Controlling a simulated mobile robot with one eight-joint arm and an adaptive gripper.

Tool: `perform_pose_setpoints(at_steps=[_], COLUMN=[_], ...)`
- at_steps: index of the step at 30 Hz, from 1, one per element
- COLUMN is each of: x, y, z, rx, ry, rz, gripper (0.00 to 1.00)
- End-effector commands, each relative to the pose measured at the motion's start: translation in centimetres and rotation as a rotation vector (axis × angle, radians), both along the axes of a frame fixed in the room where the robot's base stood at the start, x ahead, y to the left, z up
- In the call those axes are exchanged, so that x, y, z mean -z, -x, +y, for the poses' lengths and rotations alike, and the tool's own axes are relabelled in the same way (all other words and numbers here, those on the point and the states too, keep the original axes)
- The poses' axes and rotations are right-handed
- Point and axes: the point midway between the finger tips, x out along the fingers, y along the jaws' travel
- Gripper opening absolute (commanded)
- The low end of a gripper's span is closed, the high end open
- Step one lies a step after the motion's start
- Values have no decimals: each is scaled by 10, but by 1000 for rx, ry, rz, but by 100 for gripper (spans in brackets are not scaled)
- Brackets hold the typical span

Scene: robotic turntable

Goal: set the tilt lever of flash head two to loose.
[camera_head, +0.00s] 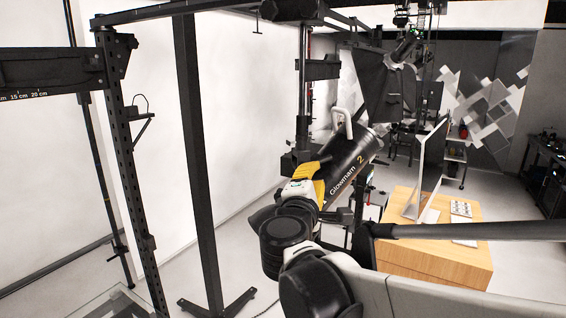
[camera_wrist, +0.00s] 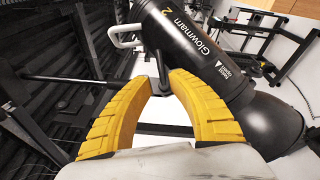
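Flash head two (camera_head: 350,165) is a black cylinder marked "Glowmarn 2", tilted, with a white handle (camera_head: 342,122) at its upper end. The same flash head (camera_wrist: 205,45) fills the upper middle of the wrist view, with its white handle (camera_wrist: 125,36) on the left. My gripper (camera_head: 318,180) is beside the lower left part of the head. In the wrist view the yellow fingers of my gripper (camera_wrist: 161,82) curve in, their tips a small gap apart. A thin dark bar (camera_wrist: 160,66), possibly the tilt lever, shows in line with that gap. I cannot tell whether the tips touch it.
A wooden desk (camera_head: 435,262) with a monitor (camera_head: 430,170) stands to the right of the flash head. A dark upright post (camera_head: 197,150) and a perforated metal frame (camera_head: 125,150) stand to the left. A black softbox light (camera_head: 385,90) hangs behind.

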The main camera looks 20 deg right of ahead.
Motion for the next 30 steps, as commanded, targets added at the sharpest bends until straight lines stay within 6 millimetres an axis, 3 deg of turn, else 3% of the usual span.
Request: perform_pose_setpoints(at_steps=[6, 12, 25, 27, 30], x=[-4, -4, -3, -3, -3], y=[-36, -60, -68, -68, -68], z=[-29, -46, -53, -52, -52], rx=[4, 3, 2, 2, 1], ry=[0, 1, 0, 0, 0], rz=[1, 1, 1, 1, 1], gripper=[22, 22, 21, 0, 0])
